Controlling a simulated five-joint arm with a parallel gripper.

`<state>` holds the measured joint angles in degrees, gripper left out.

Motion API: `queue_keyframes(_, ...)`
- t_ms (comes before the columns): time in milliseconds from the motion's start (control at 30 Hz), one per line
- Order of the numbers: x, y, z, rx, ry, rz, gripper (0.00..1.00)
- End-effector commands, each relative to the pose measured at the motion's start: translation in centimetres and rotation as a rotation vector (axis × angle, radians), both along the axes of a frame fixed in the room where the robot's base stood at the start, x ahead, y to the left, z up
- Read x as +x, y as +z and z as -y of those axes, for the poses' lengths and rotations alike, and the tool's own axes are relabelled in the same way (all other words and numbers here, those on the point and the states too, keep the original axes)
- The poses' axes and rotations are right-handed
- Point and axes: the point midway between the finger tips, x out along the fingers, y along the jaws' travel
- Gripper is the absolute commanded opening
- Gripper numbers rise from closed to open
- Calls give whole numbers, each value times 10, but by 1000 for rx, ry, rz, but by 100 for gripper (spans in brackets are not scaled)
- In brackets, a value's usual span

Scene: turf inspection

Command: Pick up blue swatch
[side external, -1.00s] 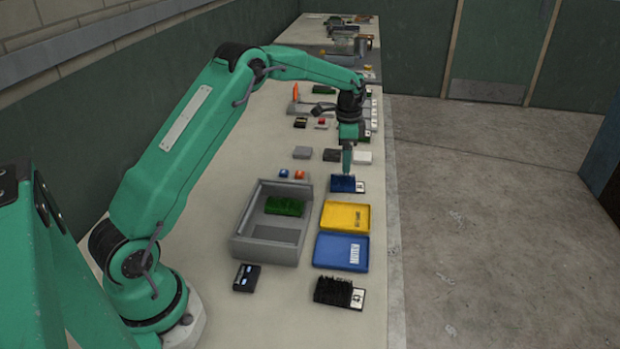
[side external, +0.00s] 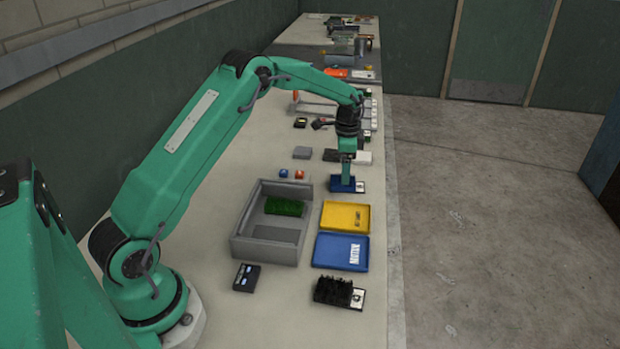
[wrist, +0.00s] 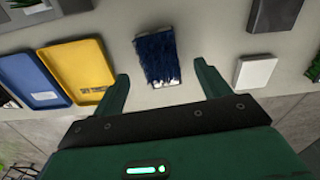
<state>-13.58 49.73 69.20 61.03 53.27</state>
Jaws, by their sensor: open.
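The blue swatch (side external: 336,187) is a dark blue tufted pad with a white label at its right end, lying flat on the bench. In the wrist view it (wrist: 157,57) lies between and just beyond my fingertips, askew. My gripper (side external: 347,180) is over the swatch, pointing down, and its tips overlap it in the side view. In the wrist view my gripper (wrist: 161,72) is open with nothing between its fingers. I cannot tell whether the fingertips touch the swatch.
A yellow tray (side external: 345,216) and a blue tray (side external: 341,252) lie in front of the swatch. A grey bin (side external: 269,233) with a green swatch (side external: 284,207) stands left. A white block (wrist: 256,71) lies close to my right finger. A black swatch (side external: 333,291) lies nearest the camera.

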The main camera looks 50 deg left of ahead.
Motion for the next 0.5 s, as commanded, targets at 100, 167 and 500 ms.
queue_keyframes(100, -1, -15, 0, -1, 0, -5, 75)
queue_keyframes(167, -1, -22, -1, 0, 0, -3, 75)
queue_keyframes(500, -1, -42, -1, -1, 0, -1, 75)
